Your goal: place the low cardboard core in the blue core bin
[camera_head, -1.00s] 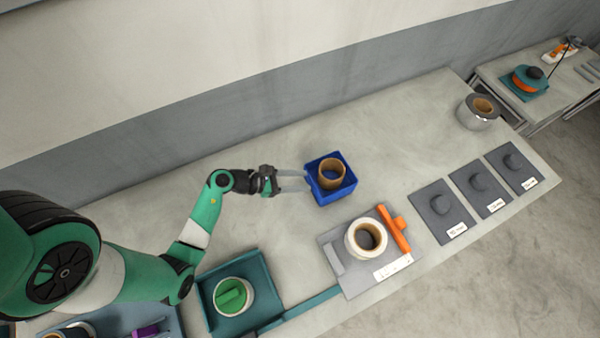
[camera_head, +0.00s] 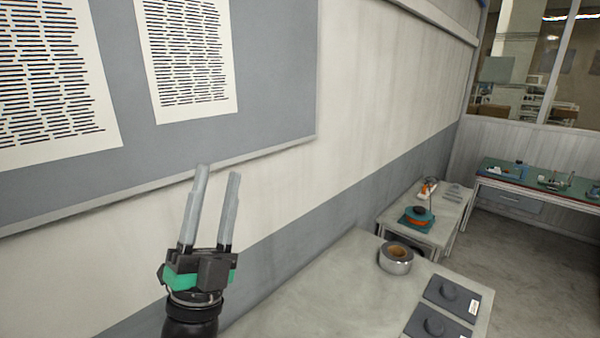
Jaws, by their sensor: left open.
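My left gripper (camera_head: 217,178) points upward in front of the wall, with its two grey fingers apart and nothing between them. The blue core bin and the low cardboard core are outside this view now. A silver round container with a brown cardboard ring inside (camera_head: 396,257) stands on the near table, well to the right of my left gripper. My right gripper is not in view.
The near table (camera_head: 345,285) has bare surface left of the silver container. Dark pads with round knobs (camera_head: 434,326) lie at its right edge. A side table (camera_head: 440,208) holds an orange and teal item (camera_head: 416,217). A green-topped bench (camera_head: 540,183) stands behind.

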